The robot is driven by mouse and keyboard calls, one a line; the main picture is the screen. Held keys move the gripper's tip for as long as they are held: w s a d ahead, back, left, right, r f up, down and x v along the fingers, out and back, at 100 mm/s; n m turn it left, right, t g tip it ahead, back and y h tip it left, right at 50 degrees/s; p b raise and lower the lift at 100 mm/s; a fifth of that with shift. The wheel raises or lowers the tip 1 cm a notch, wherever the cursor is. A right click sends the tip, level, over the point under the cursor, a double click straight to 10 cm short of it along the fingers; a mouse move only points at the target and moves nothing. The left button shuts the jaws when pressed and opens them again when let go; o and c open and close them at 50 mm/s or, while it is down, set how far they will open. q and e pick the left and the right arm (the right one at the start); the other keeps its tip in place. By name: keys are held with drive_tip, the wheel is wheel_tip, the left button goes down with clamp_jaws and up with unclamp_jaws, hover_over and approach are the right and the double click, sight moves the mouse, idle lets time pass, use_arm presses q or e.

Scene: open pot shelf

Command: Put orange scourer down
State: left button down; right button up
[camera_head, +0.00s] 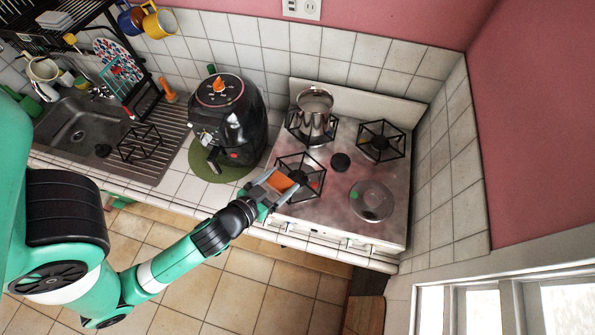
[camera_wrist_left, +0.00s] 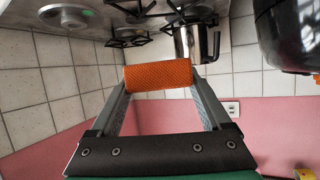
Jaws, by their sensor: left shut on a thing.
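The orange scourer (camera_head: 280,181) is between the fingers of my left gripper (camera_head: 279,184), over the front left part of the stove. In the left wrist view the scourer (camera_wrist_left: 158,75) is a textured orange block, held crosswise between the two fingertips of my left gripper (camera_wrist_left: 158,80). The gripper is shut on it. I cannot tell how high the scourer is above the stove. My right gripper is not in view.
The stove (camera_head: 330,208) has black burner grates and a metal pot (camera_head: 315,116) on its back left burner. A black air fryer (camera_head: 228,118) stands left of the stove on a green mat (camera_head: 207,167). The sink (camera_head: 80,125) is further left.

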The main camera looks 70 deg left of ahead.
use_arm(q)
drive_tip(key=w+a+f, duration=0.6)
drive_tip(key=w+f, duration=0.1)
drive_tip(key=shift+a+f, duration=0.15)
drive_tip(key=shift+a, duration=0.1)
drive_tip(key=shift+w+a+f, duration=0.1)
drive_tip(key=shift+f, duration=0.2)
drive_tip(key=shift+w+f+b, duration=0.1)
drive_tip(key=shift+f+b, duration=0.3)
drive_tip(key=shift+f, duration=1.15)
drive_tip(key=shift+f, duration=0.1)
